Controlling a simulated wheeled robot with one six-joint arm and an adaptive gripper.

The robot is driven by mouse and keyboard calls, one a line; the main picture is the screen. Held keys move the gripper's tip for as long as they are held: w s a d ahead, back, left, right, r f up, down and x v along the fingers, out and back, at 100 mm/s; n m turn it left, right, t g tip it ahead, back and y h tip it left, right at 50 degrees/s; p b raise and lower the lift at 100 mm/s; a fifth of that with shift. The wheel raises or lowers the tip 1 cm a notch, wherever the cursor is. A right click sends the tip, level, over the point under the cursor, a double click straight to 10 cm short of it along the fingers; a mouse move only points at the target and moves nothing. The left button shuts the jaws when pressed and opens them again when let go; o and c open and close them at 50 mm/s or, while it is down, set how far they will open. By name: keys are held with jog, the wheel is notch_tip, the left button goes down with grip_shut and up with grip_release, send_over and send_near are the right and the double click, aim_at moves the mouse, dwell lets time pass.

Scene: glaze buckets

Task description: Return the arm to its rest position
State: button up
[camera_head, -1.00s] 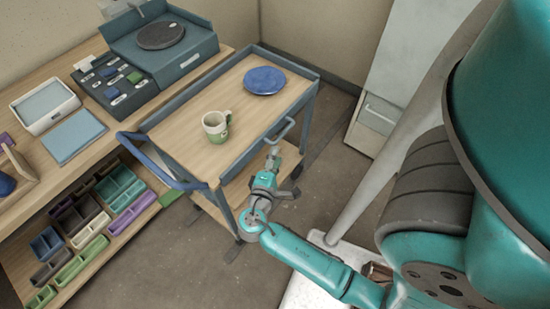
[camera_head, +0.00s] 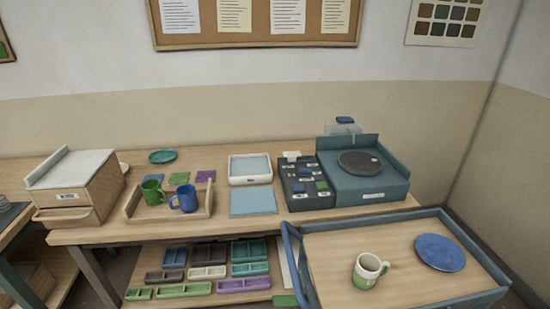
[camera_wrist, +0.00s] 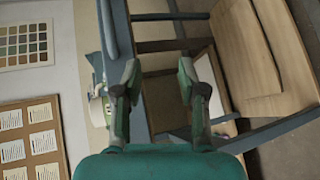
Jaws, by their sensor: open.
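My gripper (camera_wrist: 158,78) shows in the wrist view, open, with its two teal-and-grey fingers apart and nothing between them. Past the fingers are blue-grey frame bars and wooden boards, seen tilted. My arm and gripper are out of the head view. The cart (camera_head: 330,246) stands at lower right in the head view, with a wooden top and a blue-grey rim. A cream and green mug (camera_head: 368,271) stands upright on it, and a blue plate (camera_head: 440,252) lies to its right. A pale and green thing at the wrist view's left is partly hidden and unclear.
The long workbench (camera_head: 110,233) runs along the wall. It bears a wooden tray (camera_head: 136,207) with a green mug (camera_head: 153,191) and a blue mug (camera_head: 186,199), a white-framed tray (camera_head: 250,170) and a blue-grey unit (camera_head: 372,189). Several small bins (camera_head: 208,272) fill its lower shelf.

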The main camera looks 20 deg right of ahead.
jog(key=s+a+t+y, duration=0.3)
jog(key=s+a+y, duration=0.15)
jog(key=a, duration=0.35)
jog(key=s+a+t+y, duration=0.2)
jog(key=s+a+y, duration=0.2)
jog(key=a+y, duration=0.3)
jog(key=s+a+r+m+t+y, duration=0.1)
jog(key=s+a+r+m+t, duration=0.1)
jog(key=r, duration=0.5)
jog(key=s+a+r+m+t, duration=0.2)
jog(key=s+a+r+m, duration=0.1)
jog(key=r, duration=0.4)
jog(key=shift+s+a+r+m+y, duration=0.2)
jog(key=shift+s+a+m+y, duration=0.3)
jog(key=shift+a, duration=0.3)
